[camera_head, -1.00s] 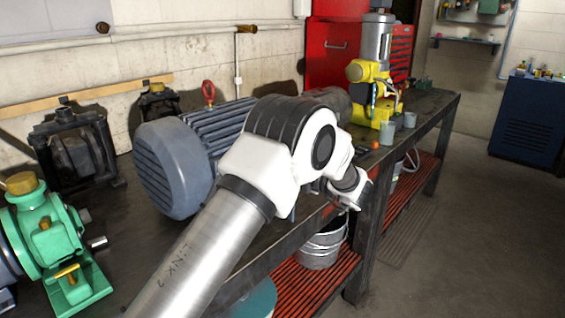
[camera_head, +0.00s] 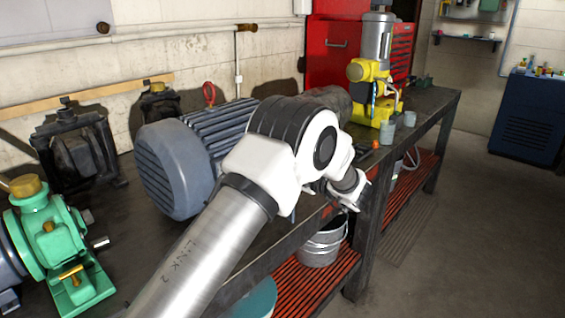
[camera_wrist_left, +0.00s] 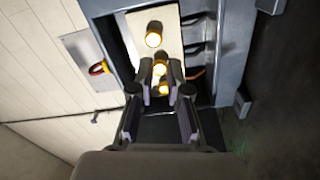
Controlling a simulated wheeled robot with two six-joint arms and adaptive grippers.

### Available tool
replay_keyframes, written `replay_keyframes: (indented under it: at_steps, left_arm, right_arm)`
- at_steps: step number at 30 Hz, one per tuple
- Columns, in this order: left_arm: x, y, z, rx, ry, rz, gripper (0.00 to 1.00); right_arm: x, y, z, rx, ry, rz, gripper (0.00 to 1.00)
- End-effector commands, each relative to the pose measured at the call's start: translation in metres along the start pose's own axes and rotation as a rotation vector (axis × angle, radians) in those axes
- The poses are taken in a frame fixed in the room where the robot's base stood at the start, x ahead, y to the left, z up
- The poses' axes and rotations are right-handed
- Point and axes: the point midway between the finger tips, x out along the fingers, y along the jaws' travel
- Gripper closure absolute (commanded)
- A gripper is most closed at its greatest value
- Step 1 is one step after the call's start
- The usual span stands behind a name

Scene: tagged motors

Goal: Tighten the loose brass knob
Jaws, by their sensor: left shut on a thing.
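In the left wrist view, several brass knobs sit in a row on a pale plate inside an open grey box. The top brass knob (camera_wrist_left: 154,38) stands clear of my fingers. My left gripper (camera_wrist_left: 160,70) is shut on the middle brass knob (camera_wrist_left: 159,70), one finger on each side. Another brass knob (camera_wrist_left: 163,89) shows just below, between the fingers. I cannot tell from the picture which knob is loose. In the head view my left arm crosses the bench beside the grey-blue motor (camera_head: 175,170). The knobs are hidden there. My right gripper is in neither current view.
A green pump (camera_head: 45,240) stands at the near left of the dark bench, with black machines (camera_head: 75,155) behind it. A yellow machine (camera_head: 375,100) and grey cups (camera_head: 388,133) are farther along. A bucket (camera_head: 322,245) sits on the red slatted shelf below. Open floor lies to the right.

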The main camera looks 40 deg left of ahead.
Motion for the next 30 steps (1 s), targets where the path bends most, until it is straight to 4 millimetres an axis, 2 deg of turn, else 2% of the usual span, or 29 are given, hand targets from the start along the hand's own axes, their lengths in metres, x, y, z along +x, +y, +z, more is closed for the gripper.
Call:
replay_keyframes:
  at_steps: [9,10,12,23,26,30]
  left_arm:
    - [0.0,0.001,0.0,0.0,0.0,0.001,1.0]
    - [0.0,0.001,0.0,-0.001,0.0,0.001,0.77]
    - [0.0,0.001,0.0,-0.001,0.0,0.001,0.59]
    - [-0.006,0.001,0.0,0.0,-0.001,0.001,0.59]
    - [-0.021,0.001,0.001,0.0,-0.003,0.003,0.59]
    - [-0.057,0.001,0.001,0.0,-0.004,0.004,0.59]
  right_arm:
    - [0.0,0.0,0.0,0.0,0.0,0.0,0.6]
    - [0.0,0.0,0.0,0.0,0.0,0.0,0.6]
    - [0.0,0.0,0.0,0.0,0.0,0.0,0.6]
    - [0.0,0.0,0.0,0.0,0.0,0.0,0.6]
    - [0.0,0.0,0.0,0.0,0.0,0.0,0.6]
    - [0.0,0.0,0.0,0.0,0.0,0.0,0.6]
